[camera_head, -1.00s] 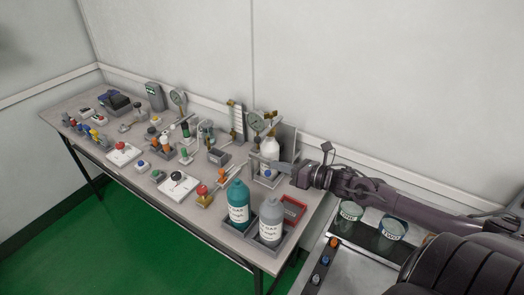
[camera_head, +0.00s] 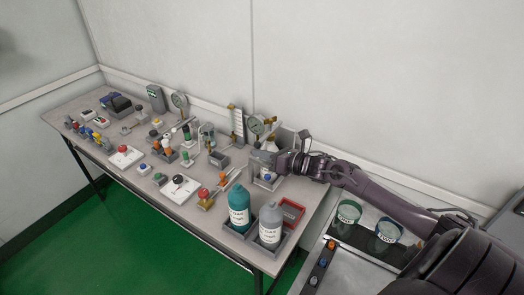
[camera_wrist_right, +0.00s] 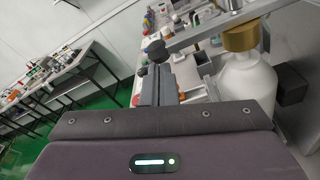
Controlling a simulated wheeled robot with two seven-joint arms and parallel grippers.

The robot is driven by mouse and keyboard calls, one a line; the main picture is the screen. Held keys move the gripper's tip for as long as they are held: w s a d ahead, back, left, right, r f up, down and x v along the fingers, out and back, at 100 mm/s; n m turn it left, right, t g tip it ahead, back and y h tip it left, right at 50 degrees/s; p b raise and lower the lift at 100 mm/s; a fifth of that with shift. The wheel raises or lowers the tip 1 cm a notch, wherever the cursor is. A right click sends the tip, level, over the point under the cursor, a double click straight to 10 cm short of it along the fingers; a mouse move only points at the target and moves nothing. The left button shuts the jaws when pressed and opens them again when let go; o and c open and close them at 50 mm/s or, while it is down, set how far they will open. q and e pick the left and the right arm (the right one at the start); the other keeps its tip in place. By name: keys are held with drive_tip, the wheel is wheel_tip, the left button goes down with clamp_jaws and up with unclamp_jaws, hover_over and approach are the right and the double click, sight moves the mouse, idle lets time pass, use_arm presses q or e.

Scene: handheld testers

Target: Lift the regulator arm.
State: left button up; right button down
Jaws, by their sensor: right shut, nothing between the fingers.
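My right gripper (camera_head: 258,158) reaches in from the right over the table's right half, in front of a white bottle (camera_head: 268,145). Its fingers (camera_wrist_right: 156,85) are shut, with nothing between them. In the right wrist view, a grey bar (camera_wrist_right: 195,38), which I take for the regulator arm, slants beside the white bottle's brass collar (camera_wrist_right: 240,36). A dark round knob (camera_wrist_right: 155,47) shows just beyond the fingertips; I cannot tell whether they touch. A round gauge (camera_head: 256,123) stands behind the gripper. The gripper partly hides the bottle and its stand. My left gripper is out of view.
A teal bottle (camera_head: 238,209) and a grey bottle (camera_head: 270,224) stand in trays at the near right corner, beside a red-rimmed tray (camera_head: 292,211). Several testers, buttons and a second gauge (camera_head: 180,99) crowd the table leftward. Two cups (camera_head: 349,211) (camera_head: 389,231) stand at right.

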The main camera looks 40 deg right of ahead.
drive_tip(key=shift+f, duration=0.1)
idle(0.3)
drive_tip(key=w+d+r+m+y+b, duration=0.1)
drive_tip(key=w+d+r+m, duration=0.1)
drive_tip(key=d+r+m, duration=0.3)
drive_tip(key=w+d+r+m+t+y+b, duration=0.1)
drive_tip(key=d+r+m, duration=0.4)
drive_tip(key=r+m, duration=0.5)
drive_tip(key=shift+w+d+r+b, duration=0.15)
drive_tip(key=shift+w+r+b, duration=0.5)
drive_tip(key=shift+r, duration=0.3)
idle(0.5)
